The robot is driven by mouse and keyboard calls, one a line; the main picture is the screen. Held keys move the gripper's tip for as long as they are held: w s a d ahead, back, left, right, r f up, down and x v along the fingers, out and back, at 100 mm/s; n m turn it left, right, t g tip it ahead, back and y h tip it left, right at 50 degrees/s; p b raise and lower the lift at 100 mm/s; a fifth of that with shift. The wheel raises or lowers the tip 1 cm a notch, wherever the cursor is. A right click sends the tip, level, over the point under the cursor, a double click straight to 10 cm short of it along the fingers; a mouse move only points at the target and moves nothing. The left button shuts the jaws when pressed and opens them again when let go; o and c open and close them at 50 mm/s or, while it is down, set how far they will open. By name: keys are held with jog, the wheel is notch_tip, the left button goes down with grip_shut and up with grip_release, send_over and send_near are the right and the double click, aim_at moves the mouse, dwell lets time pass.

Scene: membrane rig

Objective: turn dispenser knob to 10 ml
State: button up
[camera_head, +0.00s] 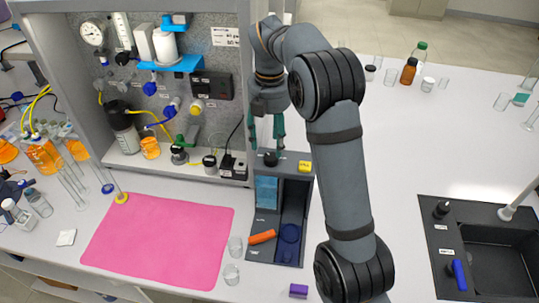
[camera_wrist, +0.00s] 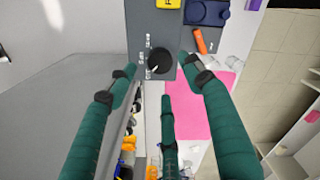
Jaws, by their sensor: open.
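The dispenser (camera_head: 252,225) is a dark grey bench unit. On top, the black round dispenser knob (camera_head: 270,158) stands beside a yellow button (camera_head: 304,166). In the wrist view the knob (camera_wrist: 159,60) shows a pale pointer mark toward the lower left; small white labels along its left side are too small to read surely. My gripper (camera_head: 266,143) has green fingers pointing down just above the knob. In the wrist view my gripper (camera_wrist: 160,78) is open, its fingers spread around the knob's area, apart from it and holding nothing.
The grey rig panel (camera_head: 225,60) with valves and tubing stands close to the left of my gripper. A pink mat (camera_head: 158,241) lies at front left. Small beakers (camera_head: 235,246) stand beside the dispenser. An orange piece (camera_head: 263,237) lies in its lower part. A sink (camera_head: 495,265) is at right.

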aim_at(271, 156)
jog(key=f, duration=0.4)
jog(key=shift+d+f, duration=0.35)
jog(key=shift+a+f, duration=0.15)
jog(key=shift+f, duration=0.2)
jog(key=c, duration=0.3)
jog(key=c, duration=0.8)
jog(key=shift+c, duration=0.2)
